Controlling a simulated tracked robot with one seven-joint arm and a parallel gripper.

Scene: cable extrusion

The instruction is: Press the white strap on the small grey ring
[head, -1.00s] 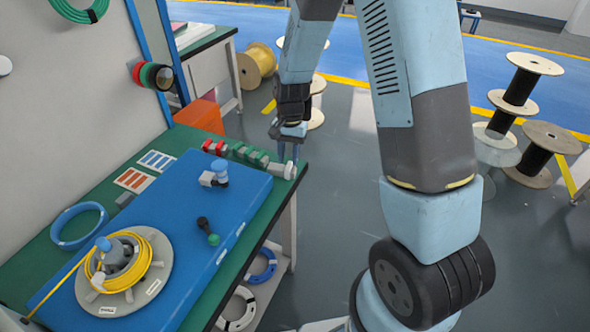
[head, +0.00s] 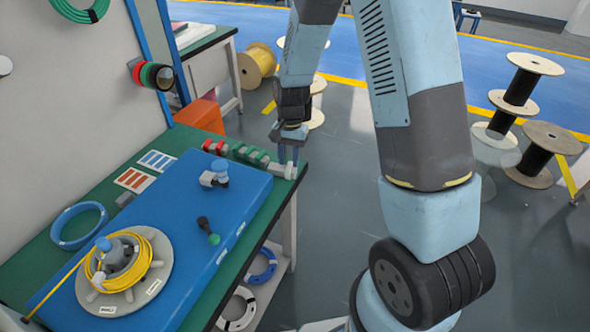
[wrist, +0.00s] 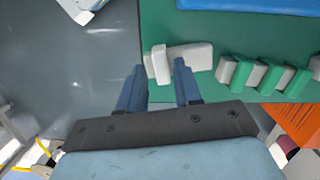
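In the head view this white piece (head: 278,170) ends the row of small blocks. My gripper (head: 288,162) is open above that corner, fingers pointing down. In the wrist view the white piece lies between my fingertips (wrist: 158,65), with a gap on both sides. I cannot clearly pick out the small grey ring; a pale ring with dark marks (head: 238,309) lies below the table.
The green table (head: 30,265) carries several red, green and grey blocks, a blue board (head: 150,205), a yellow cable coil (head: 154,256) on a grey turntable and a blue ring (head: 62,240). Another blue ring (head: 263,267) is below.

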